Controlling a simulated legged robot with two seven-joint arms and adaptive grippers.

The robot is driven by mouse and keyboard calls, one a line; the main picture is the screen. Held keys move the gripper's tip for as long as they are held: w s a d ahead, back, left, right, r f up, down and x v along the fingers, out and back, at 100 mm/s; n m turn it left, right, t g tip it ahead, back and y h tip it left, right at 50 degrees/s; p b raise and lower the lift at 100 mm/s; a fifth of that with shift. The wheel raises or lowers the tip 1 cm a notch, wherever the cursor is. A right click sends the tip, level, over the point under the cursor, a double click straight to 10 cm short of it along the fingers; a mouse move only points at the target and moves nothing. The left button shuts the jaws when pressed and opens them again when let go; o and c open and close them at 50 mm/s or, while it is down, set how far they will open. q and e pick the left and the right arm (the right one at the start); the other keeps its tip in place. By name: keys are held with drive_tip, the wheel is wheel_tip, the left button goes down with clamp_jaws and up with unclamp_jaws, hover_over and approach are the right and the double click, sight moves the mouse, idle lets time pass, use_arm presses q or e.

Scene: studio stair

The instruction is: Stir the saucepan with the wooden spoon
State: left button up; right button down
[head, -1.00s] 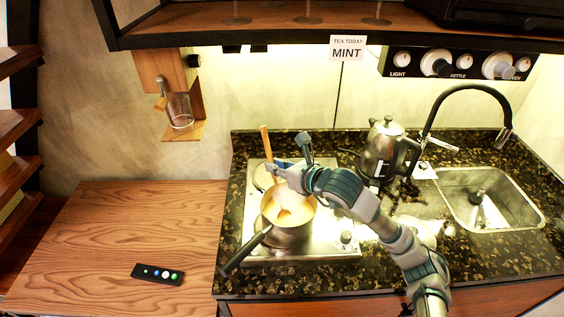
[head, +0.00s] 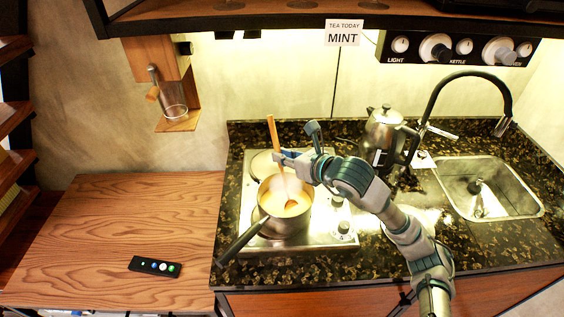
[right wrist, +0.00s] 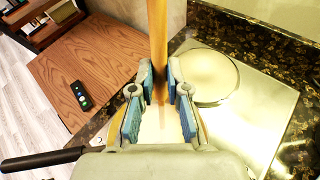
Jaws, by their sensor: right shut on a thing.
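The saucepan (head: 283,222) stands on the steel hob, with a pale orange liquid in it and its dark handle (head: 243,243) pointing to the front left. The wooden spoon (head: 272,131) stands nearly upright, its lower end in the pan's liquid. My right gripper (head: 284,157) is shut on the spoon's shaft above the pan. In the right wrist view the shaft (right wrist: 157,40) passes between the blue finger pads (right wrist: 159,85). The pan's handle (right wrist: 42,160) shows at lower left there; the pan itself is mostly hidden. My left gripper is not in view.
A steel kettle (head: 382,138) stands behind my right arm, near the sink (head: 520,210) and black tap (head: 427,110). A second burner plate (right wrist: 208,75) lies behind the pan. A remote (head: 155,265) lies on the wooden counter (head: 130,220), which is otherwise clear.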

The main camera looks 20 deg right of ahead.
drive_tip(key=shift+a+r, duration=0.4)
drive_tip(key=shift+d+r+p, duration=0.15)
drive_tip(key=shift+r+p, duration=0.95)
drive_tip(key=shift+r, duration=0.35)
drive_tip(key=shift+d+r+p, duration=0.1)
drive_tip(key=shift+r+p, duration=0.95)
drive_tip(key=shift+r, duration=0.4)
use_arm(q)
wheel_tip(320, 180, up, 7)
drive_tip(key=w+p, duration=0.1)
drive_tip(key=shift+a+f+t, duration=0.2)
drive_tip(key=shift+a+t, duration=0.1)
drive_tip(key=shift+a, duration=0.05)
use_arm(e)
drive_tip(key=r, duration=0.2)
drive_tip(key=shift+a+r, duration=0.3)
drive_tip(key=shift+a, duration=0.05)
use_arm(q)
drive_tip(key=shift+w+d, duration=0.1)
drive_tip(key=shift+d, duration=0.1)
use_arm(e)
drive_tip(key=shift+d, duration=0.25)
use_arm(q)
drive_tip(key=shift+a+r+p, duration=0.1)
drive_tip(key=shift+p, duration=0.2)
use_arm(e)
drive_tip(key=shift+a, duration=0.15)
